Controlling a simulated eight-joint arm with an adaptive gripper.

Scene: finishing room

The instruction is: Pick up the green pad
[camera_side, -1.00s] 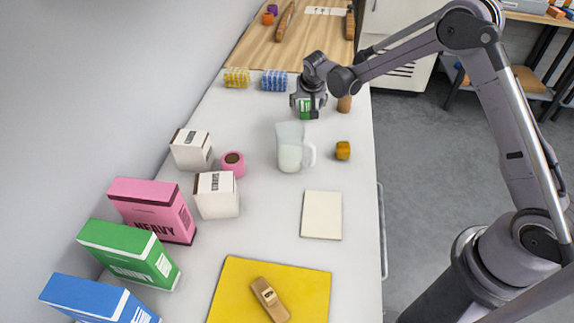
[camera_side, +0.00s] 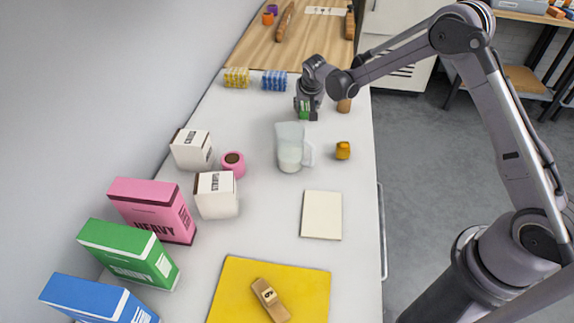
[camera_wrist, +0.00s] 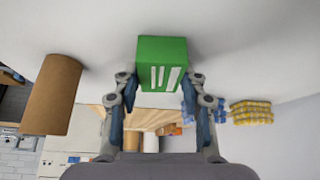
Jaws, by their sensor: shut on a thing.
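The green pad (camera_side: 304,114) is a small green block at the far part of the white table. In the wrist view the green pad (camera_wrist: 161,60) has white stripes on its face and sits between the fingertips. My gripper (camera_side: 307,111) is shut on it from above; it also shows in the wrist view (camera_wrist: 160,82). The fingers hide part of the pad in the side view, and I cannot tell whether it is clear of the table.
A brown cylinder (camera_side: 344,105) stands close to the right of my gripper. Yellow (camera_side: 236,78) and blue (camera_side: 274,80) blocks lie to the left. Boxes line the wall side.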

